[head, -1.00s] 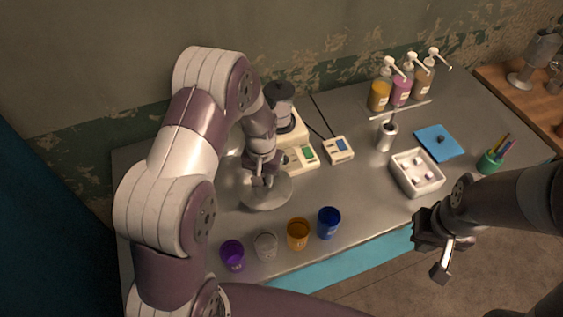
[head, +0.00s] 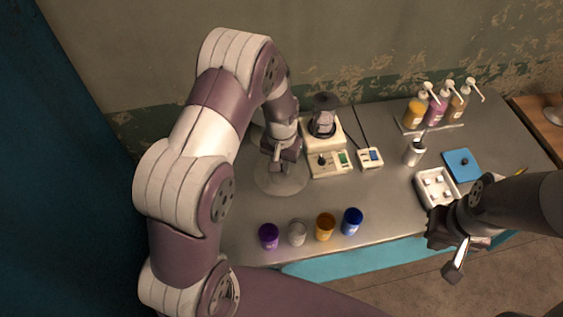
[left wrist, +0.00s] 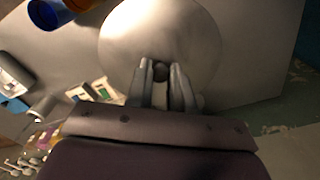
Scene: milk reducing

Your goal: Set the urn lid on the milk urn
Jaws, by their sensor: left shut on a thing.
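The urn lid (head: 283,183) is a wide, shallow grey metal disc at the left of the table. Its small dark knob (left wrist: 160,71) sits between the fingertips of my left gripper (left wrist: 161,75) in the left wrist view. My left gripper (head: 279,166) is shut on this knob from above, seen in the head view. I cannot make out the milk urn; the lid and my left arm cover that area. Whether the lid touches anything below is not clear. My right gripper (head: 450,250) is empty beyond the table's front edge, far from the lid.
Purple (head: 268,236), clear (head: 297,233), orange (head: 325,227) and blue (head: 352,221) cups line the front edge. A cream device (head: 330,164) with a grey-topped vessel (head: 323,115) stands right behind the lid. Pump bottles (head: 436,108) and a white tray (head: 450,187) are further right.

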